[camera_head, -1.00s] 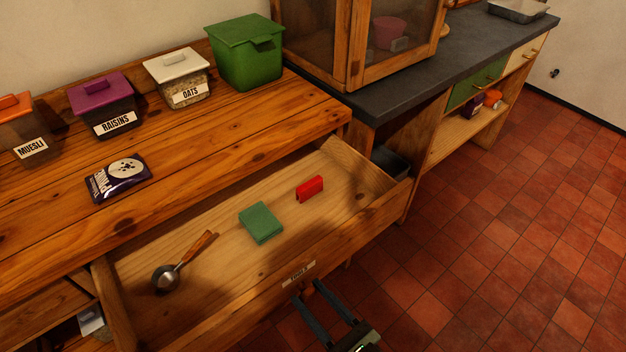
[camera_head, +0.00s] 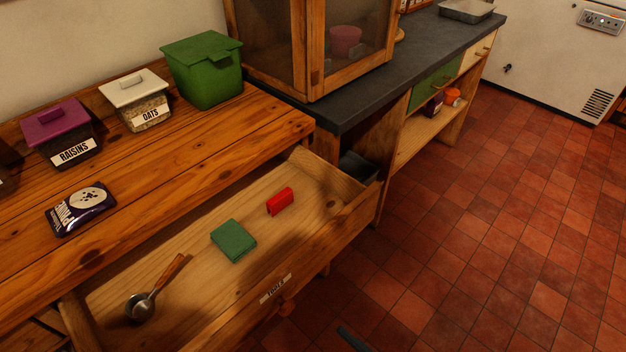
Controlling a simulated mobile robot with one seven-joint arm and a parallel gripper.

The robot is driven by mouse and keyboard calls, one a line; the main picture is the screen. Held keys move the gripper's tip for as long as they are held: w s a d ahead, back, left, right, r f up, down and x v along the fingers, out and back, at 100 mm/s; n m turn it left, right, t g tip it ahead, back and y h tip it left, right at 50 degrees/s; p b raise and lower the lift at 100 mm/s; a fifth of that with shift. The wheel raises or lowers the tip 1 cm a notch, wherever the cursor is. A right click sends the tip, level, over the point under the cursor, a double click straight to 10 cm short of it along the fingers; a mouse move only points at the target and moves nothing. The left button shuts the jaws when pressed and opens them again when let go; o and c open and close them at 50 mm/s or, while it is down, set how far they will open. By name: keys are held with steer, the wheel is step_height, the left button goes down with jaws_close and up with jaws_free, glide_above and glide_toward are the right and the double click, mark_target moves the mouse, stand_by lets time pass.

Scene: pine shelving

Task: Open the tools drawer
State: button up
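The tools drawer (camera_head: 330,221) is pulled well out from under the wooden worktop, with its inside in plain view. In the drawer lie a metal scoop with a wooden handle (camera_head: 143,304), a green block-shaped item (camera_head: 233,240) and a small red item (camera_head: 280,201). Only a dark finger of my gripper (camera_head: 353,340) shows at the bottom edge, below and right of the knob and apart from it. Its opening is hidden.
On the worktop (camera_head: 215,158) stand a raisins jar (camera_head: 62,134), an oats jar (camera_head: 138,101) and a green bin (camera_head: 203,70), with a dark packet (camera_head: 80,209) in front. A dark counter (camera_head: 365,106) with a glazed cabinet adjoins. Open tiled floor (camera_head: 460,250) lies to the right.

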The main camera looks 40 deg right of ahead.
steer(key=shift+s, duration=1.45)
